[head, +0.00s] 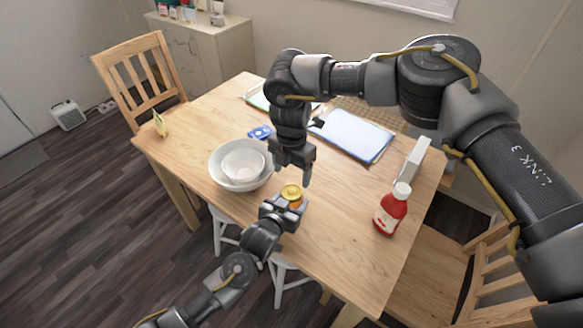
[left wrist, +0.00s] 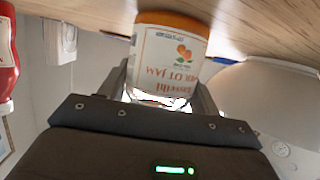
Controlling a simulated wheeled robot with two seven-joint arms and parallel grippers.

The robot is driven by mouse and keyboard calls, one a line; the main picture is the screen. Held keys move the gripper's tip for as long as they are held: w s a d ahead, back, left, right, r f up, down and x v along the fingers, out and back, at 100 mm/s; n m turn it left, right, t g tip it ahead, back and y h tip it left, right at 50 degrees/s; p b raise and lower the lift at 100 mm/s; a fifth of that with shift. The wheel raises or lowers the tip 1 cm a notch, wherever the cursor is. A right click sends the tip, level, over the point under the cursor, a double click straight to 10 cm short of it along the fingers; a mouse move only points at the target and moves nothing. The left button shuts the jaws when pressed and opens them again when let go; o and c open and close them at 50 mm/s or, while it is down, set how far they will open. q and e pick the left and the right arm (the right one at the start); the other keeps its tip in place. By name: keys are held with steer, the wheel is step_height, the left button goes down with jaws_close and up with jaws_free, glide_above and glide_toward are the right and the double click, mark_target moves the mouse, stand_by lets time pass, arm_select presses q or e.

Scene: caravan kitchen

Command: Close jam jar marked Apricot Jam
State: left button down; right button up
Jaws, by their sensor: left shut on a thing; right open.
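The jam jar (head: 291,194) stands on the table near its front edge, with a round golden-yellow top facing up. In the left wrist view the jar (left wrist: 168,55) shows upside down, with a white label bearing orange fruit, partly legible as "OT JAM", and an orange band near the table. My left gripper (head: 284,208) is shut around the jar's side. My right gripper (head: 293,166) is open and empty, pointing down just above and behind the jar. I cannot tell whether the golden top is a seated lid.
A white bowl (head: 218,172) holding a smaller bowl (head: 243,163) stands left of the jar. A red sauce bottle (head: 390,212) and a white box (head: 412,160) stand to the right. A blue clipboard (head: 352,135) lies behind. The table (head: 335,215) between jar and bottle is clear.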

mark_target(292, 191)
steer(key=shift+f, duration=3.55)
steer(key=c, duration=1)
steer(key=m, duration=0.6)
steer(key=o, duration=1.1)
steer(key=shift+c, duration=0.2)
steer(key=shift+r, duration=0.1)
